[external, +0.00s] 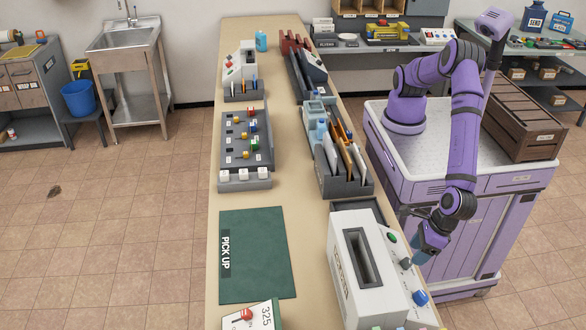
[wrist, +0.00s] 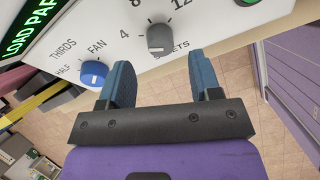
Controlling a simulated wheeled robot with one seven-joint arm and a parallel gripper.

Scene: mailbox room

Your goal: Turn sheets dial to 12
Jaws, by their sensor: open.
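The sheets dial (wrist: 160,38) is a dark grey knob on a white panel in the wrist view, with 4, 8 and 12 printed around it. Which number it points at is not clear. The dial also shows small in the external view (external: 406,263), on the side of the white folding machine (external: 350,213). My gripper (wrist: 163,76) is open, with its two blue fingers apart and nothing between them. The dial lies just beyond the fingertips, roughly centred between them. In the external view my gripper (external: 420,257) is beside the machine's control panel.
A blue fan knob (wrist: 94,73) is left of the dial, and a green button (external: 392,238) is on its other side. A lit green display (wrist: 30,22) is at the upper left. A mail sorter (external: 345,187) and green mat (external: 255,270) share the bench.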

